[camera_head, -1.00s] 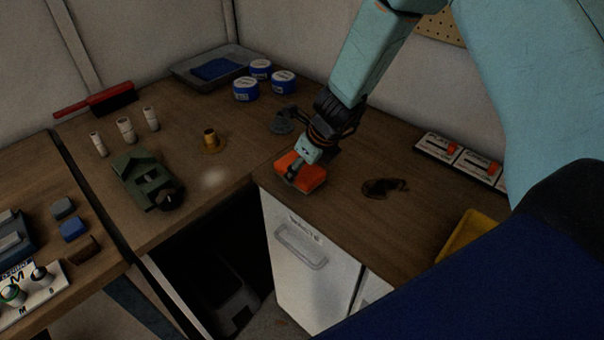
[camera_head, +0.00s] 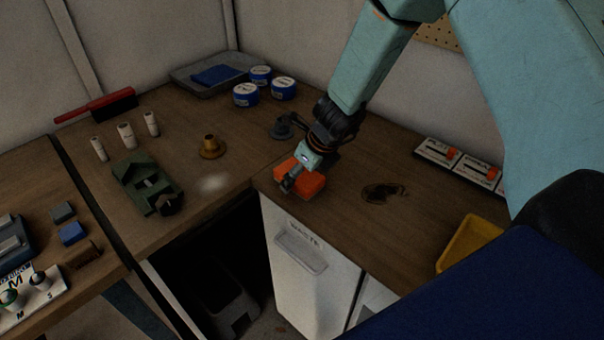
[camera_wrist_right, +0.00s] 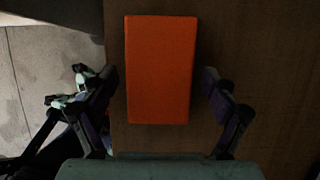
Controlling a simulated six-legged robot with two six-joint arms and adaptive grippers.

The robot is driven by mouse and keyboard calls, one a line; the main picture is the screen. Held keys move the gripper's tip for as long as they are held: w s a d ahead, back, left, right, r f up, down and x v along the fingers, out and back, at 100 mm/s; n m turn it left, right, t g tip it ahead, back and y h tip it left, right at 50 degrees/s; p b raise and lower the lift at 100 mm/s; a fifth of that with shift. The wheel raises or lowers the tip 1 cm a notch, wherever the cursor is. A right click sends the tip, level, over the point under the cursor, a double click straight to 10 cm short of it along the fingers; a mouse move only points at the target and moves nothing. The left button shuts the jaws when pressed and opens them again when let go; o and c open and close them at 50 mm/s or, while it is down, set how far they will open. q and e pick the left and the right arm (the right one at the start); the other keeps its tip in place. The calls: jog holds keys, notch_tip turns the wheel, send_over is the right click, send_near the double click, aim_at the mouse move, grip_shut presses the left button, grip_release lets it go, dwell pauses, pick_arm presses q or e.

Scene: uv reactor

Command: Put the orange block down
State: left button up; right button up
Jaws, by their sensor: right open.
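The orange block (camera_head: 312,184) lies on the wooden bench top, near its front edge above the white waste cabinet. In the right wrist view the orange block (camera_wrist_right: 160,72) lies flat on the wood, between and ahead of my fingers. My right gripper (camera_head: 289,185) is at the block's near left side in the head view, covering part of it. In the wrist view the right gripper (camera_wrist_right: 160,95) is open, with a gap between each finger and the block. My left gripper is not in view.
A white cabinet marked waste (camera_head: 310,265) stands under the bench edge. A brass fitting (camera_head: 211,147), a green device (camera_head: 147,184) and blue-labelled tubs (camera_head: 246,95) stand to the left. A yellow tray (camera_head: 468,243) and switch boxes (camera_head: 437,153) are at right.

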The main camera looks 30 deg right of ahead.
jog(key=shift+r, duration=0.25)
jog(key=p+v, duration=0.7)
jog(key=v, duration=0.2)
jog(key=shift+d+r, duration=0.1)
jog(key=shift+r, duration=0.05)
jog(key=p+v, duration=0.2)
jog(key=shift+s+r, duration=0.25)
jog(key=shift+r, duration=0.05)
jog(key=shift+w+d+f, duration=0.1)
jog(key=shift+w+f, duration=0.1)
jog(key=shift+f, duration=0.05)
